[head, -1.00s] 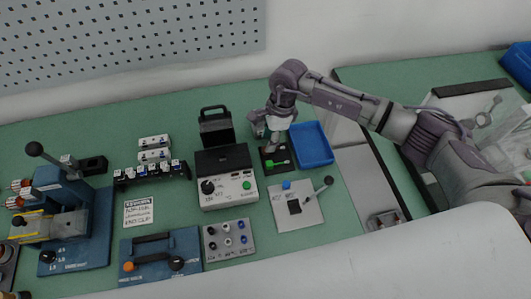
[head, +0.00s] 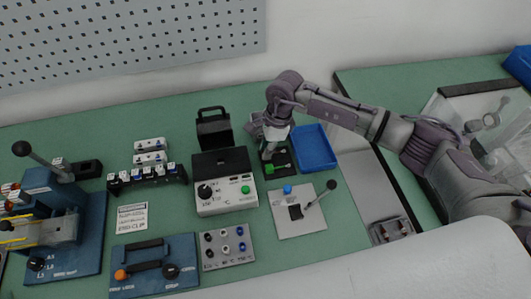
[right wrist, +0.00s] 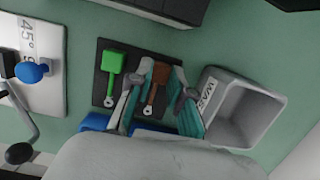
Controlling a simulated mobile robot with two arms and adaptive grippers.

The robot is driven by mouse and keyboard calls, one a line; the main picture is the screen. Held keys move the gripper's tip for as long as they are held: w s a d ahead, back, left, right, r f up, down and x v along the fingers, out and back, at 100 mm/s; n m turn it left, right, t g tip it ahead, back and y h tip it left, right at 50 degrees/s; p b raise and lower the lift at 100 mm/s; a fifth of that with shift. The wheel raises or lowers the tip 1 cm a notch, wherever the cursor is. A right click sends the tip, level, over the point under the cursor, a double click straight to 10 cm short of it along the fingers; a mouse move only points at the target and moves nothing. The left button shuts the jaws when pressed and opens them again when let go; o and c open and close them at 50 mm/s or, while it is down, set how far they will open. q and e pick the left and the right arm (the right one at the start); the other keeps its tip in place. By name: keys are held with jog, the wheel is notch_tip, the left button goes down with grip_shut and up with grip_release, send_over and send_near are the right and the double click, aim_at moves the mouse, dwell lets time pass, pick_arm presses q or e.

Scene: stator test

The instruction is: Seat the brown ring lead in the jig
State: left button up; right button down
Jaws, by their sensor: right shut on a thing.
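The black jig (right wrist: 103,91) lies on the green bench and also shows in the head view (head: 282,175). A green ring lead (right wrist: 111,70) lies on its left side in the right wrist view, its metal ring toward the bottom. The brown ring lead (right wrist: 158,75) is over the jig's right side, roughly parallel to the green one. My right gripper (right wrist: 157,84) is shut on the brown lead, with a teal finger on each side. Whether the lead rests fully in the jig cannot be told. My left gripper is not in view.
A grey open bin (right wrist: 243,108) stands close to the jig. A blue tray (head: 327,165) lies right of it. A white plate with a lever (head: 283,224) is in front, and a control box (head: 213,209) is to the left.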

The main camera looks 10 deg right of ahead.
jog(key=shift+r, duration=0.15)
jog(key=shift+r+p, duration=0.55)
jog(key=shift+r, duration=0.8)
